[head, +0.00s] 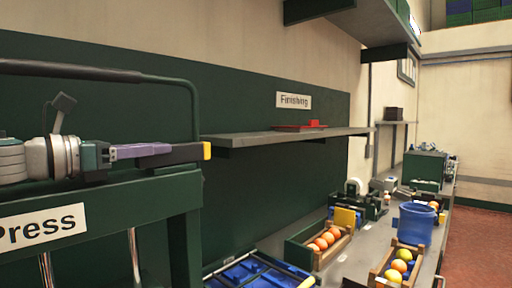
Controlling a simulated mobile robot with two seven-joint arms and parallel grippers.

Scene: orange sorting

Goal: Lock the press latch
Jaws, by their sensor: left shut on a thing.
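The green press frame (185,225) with its "Press" sign (42,227) stands at the left. The latch (190,154), a dark bar with a yellow end, lies roughly level just above the frame's top beam. My left gripper (166,150) reaches in from the left, its purple finger lying along the bar. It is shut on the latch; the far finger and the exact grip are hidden. My right gripper is not in view.
A dark rail (110,73) curves over my left arm and down behind the latch. A shelf (280,138) with a red tray (300,127) is right of the press. Below are crates of oranges (326,240), a blue bucket (416,223) and a blue tray (255,273).

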